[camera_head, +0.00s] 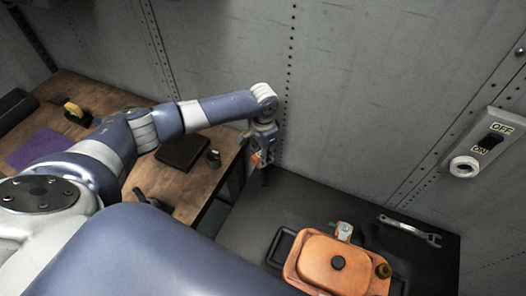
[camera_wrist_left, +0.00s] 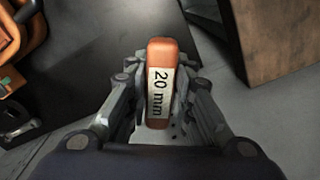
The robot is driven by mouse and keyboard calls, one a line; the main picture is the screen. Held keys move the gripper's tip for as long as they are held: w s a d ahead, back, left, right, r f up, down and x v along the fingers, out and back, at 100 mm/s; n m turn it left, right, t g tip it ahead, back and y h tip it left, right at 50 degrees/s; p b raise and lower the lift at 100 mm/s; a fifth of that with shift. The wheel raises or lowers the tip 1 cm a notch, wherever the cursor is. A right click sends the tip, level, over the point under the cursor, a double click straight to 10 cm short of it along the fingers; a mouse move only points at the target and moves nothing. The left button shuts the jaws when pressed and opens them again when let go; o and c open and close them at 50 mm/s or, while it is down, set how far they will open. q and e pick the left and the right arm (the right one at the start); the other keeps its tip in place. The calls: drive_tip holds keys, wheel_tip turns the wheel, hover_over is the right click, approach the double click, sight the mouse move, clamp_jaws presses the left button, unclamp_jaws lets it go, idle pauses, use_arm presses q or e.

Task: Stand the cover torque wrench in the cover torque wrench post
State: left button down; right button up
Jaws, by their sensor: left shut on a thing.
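My left gripper (camera_head: 262,150) hangs beside the wall, over the gap between the wooden table and the dark bench. It is shut on an orange-handled tool, which I take for the cover torque wrench (camera_wrist_left: 160,70); its white label reads "20 mm" in the left wrist view. The tool's lower end is hidden in that view. An orange patch of it shows at the gripper in the head view (camera_head: 257,158). I cannot tell for sure which thing is the post; a small grey upright piece (camera_head: 343,230) stands behind the orange cover. My right gripper is not in view.
The orange cover (camera_head: 335,262) sits on the dark bench (camera_head: 435,262), with a grey wrench (camera_head: 410,230) lying behind it. The wooden table (camera_head: 110,105) carries a dark flat box (camera_head: 183,152) and a small dark cylinder (camera_head: 214,158). An ON/OFF switch (camera_head: 490,142) is on the wall.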

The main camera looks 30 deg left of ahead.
use_arm(q)
wheel_tip(320, 180, down, 4)
drive_tip(key=shift+f+b, duration=0.2)
drive_tip(key=shift+b, duration=0.9)
drive_tip(key=shift+f+b, duration=0.75)
drive_tip(key=shift+f, duration=0.6)
drive_tip(key=shift+p, duration=0.3)
drive_tip(key=shift+p, duration=0.35)
drive_tip(key=shift+f+b, duration=0.3)
drive_tip(key=shift+f, duration=0.15)
